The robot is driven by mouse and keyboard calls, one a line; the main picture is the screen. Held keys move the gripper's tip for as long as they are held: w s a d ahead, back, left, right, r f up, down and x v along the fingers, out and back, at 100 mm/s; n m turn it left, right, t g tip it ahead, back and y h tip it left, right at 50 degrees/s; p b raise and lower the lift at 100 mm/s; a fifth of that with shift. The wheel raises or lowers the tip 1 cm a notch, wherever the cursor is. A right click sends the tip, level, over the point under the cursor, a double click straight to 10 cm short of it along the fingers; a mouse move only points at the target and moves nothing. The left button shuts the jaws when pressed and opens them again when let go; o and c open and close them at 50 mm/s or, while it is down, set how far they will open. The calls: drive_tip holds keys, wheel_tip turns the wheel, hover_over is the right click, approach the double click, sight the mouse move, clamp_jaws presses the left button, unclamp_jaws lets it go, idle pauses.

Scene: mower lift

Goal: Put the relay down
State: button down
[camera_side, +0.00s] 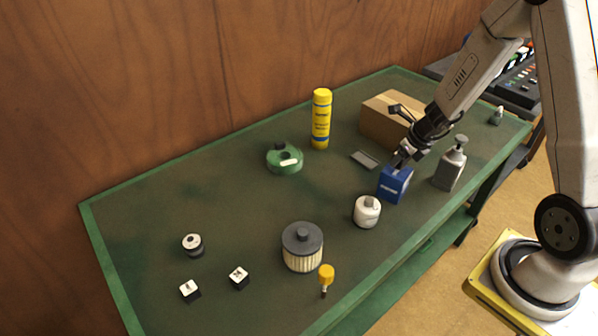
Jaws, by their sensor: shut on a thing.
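My gripper (401,160) is shut, its fingertips pointing down at the top of a blue box (394,187) with a white label. The thing between the fingers is small and dark in this view, consistent with the relay, but the fingers mostly hide it. I cannot tell whether it or the fingertips touch the box. Two small black cubes with white marked tops stand at the near left of the green table, one cube (190,290) further left and the other (238,278) to its right.
A grey bottle (450,165) stands close right of the box, and a white canister (367,211) close left. A cardboard box (384,121) is behind. A yellow tube (321,118), green can (284,158) and filter (302,247) stand further left. The table's (150,220) left middle is clear.

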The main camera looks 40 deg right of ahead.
drive_tip(key=shift+f, duration=0.5)
drive_tip(key=shift+f, duration=0.2)
drive_tip(key=shift+c, duration=1.5)
unclamp_jaws()
drive_tip(key=shift+r, duration=0.15)
drive_tip(key=shift+s+r, duration=0.15)
drive_tip(key=shift+r, duration=0.4)
drive_tip(key=v, duration=1.1)
drive_tip(key=shift+s, duration=0.1)
